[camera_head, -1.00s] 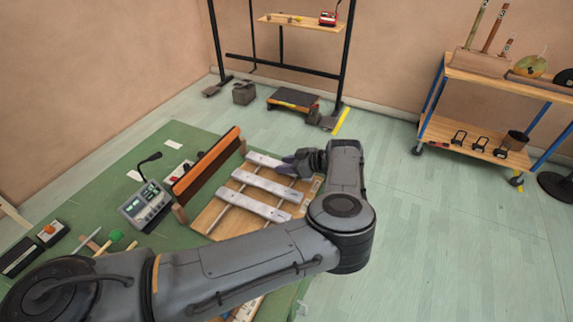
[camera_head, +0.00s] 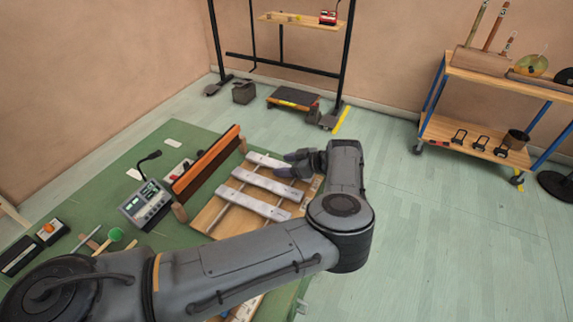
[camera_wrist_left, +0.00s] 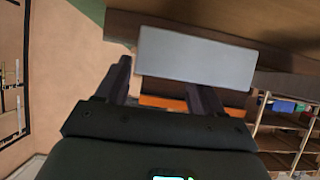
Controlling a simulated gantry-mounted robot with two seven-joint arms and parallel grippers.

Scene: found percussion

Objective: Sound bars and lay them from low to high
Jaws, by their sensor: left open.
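Several pale grey metal bars lie side by side across two thin rails on a wooden board (camera_head: 208,218). I can make out a back bar (camera_head: 262,159), a middle bar (camera_head: 268,184) and a front bar (camera_head: 253,203). My left gripper (camera_head: 281,165) is open at the right ends of the back and middle bars, and hides part of them. In the left wrist view, a flat grey bar (camera_wrist_left: 195,57) shows large ahead of the open fingers (camera_wrist_left: 160,85), overlapping the right finger. I cannot tell whether they touch. My right gripper is not in view.
An orange-and-dark upright panel (camera_head: 207,165) stands left of the bars. A grey device with a bent microphone (camera_head: 146,205) and a green-headed mallet (camera_head: 115,235) lie on the green table (camera_head: 185,135). My left arm covers the table's front.

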